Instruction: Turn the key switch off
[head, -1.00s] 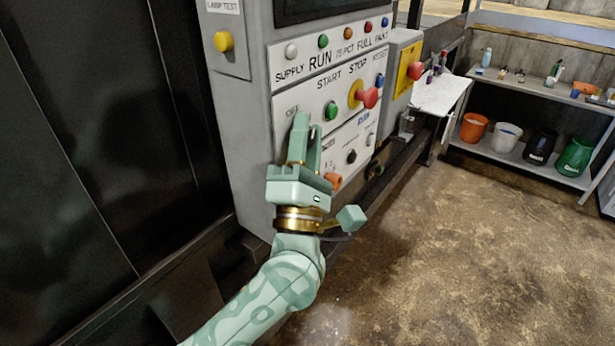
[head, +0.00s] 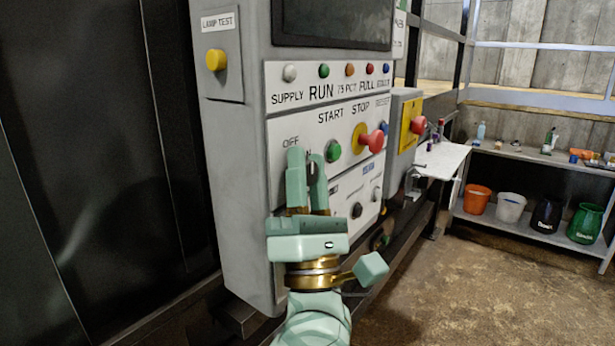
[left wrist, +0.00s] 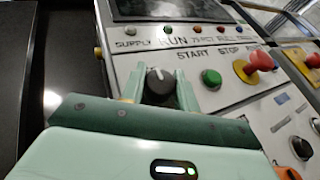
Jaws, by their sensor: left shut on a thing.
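The key switch is a dark round knob with a white pointer line (left wrist: 160,82), on the sloping white control panel (head: 300,205) next to the OFF label. In the left wrist view it sits between my left gripper's two fingers, its pointer tilted up and to the left. My left gripper (head: 306,172) is shut on the knob, with one green finger on each side. In the head view the fingers hide most of the knob, and OFF shows just above the left fingertip. My right gripper is not in view.
The green START button (head: 333,151) is close to the right of the fingers, then the red STOP mushroom button (head: 373,141) on its yellow ring. A black knob (head: 357,210) is lower right. Indicator lamps and a dark screen (head: 335,22) are above. A shelf with buckets stands far right.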

